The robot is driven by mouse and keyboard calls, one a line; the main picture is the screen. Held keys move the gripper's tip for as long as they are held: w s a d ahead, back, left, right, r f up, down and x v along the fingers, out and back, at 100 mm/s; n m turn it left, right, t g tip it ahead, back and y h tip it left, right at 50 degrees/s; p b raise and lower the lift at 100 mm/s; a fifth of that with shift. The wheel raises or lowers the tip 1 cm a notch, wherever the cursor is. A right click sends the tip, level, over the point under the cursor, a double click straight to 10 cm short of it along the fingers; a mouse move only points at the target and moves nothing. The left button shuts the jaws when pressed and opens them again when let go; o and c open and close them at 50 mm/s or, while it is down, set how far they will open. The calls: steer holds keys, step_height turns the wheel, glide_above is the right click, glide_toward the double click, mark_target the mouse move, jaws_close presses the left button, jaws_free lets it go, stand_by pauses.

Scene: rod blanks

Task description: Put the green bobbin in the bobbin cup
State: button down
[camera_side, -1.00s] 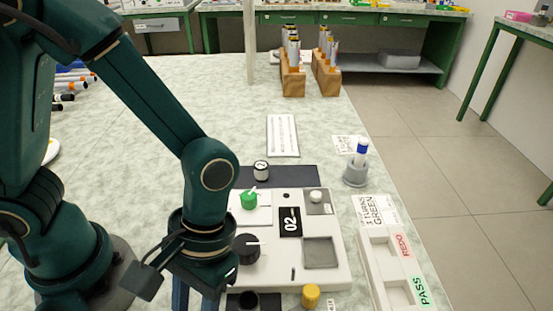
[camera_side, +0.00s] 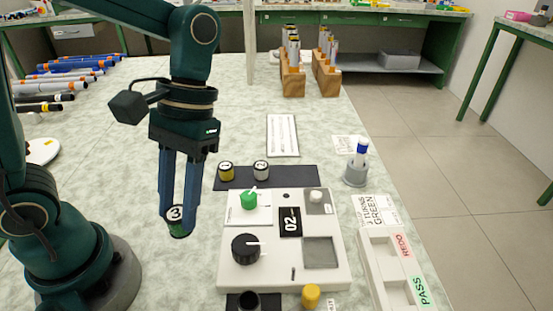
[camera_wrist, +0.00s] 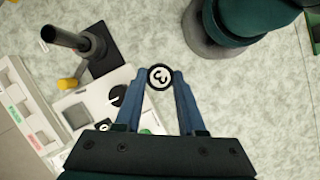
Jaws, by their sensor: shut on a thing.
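My gripper (camera_side: 177,212) is shut on the green bobbin (camera_side: 179,234), a short cylinder with a black top marked 3 and a green band. It is held upright at the fingertips, left of the white panel, seemingly above the table. In the wrist view the bobbin's numbered top (camera_wrist: 159,76) shows between the fingertips. A dark open cup (camera_side: 248,300), which looks like the bobbin cup, stands on a dark mat at the bottom edge of the side view, partly cut off. In the wrist view it is a tall dark tube (camera_wrist: 90,45) at upper left.
Bobbins marked 1 (camera_side: 226,170) and 2 (camera_side: 261,170) stand on a dark strip (camera_side: 292,176). The white panel (camera_side: 330,265) carries a black knob (camera_side: 245,248) and a green knob (camera_side: 249,201). A yellow cylinder (camera_side: 311,295) is near the cup. A sorting tray (camera_side: 378,275) lies right.

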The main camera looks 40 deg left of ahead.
steer(key=shift+w+r+n, duration=0.2)
steer(key=shift+w+n, duration=0.05)
steer(key=shift+n, duration=0.25)
steer(key=w+d+r+n+t+h, duration=0.1)
steer(key=w+r+n+t+h, duration=0.1)
steer(key=w+n, duration=0.45)
steer(key=w+d+r+n+t+h, duration=0.1)
steer(key=w+n+t, duration=0.1)
steer(key=w+n, duration=0.5)
steer(key=shift+m, duration=0.55)
steer(key=d+f, duration=0.2)
steer(key=d, duration=0.1)
steer(key=d+f, duration=0.2)
steer(key=d, duration=0.2)
steer(key=d+f, duration=0.2)
steer(key=d, duration=0.2)
steer(key=shift+d+f, duration=0.1)
steer(key=shift+f, duration=2.3)
steer(key=c, duration=0.5)
jaws_free()
steer(key=shift+f, duration=0.1)
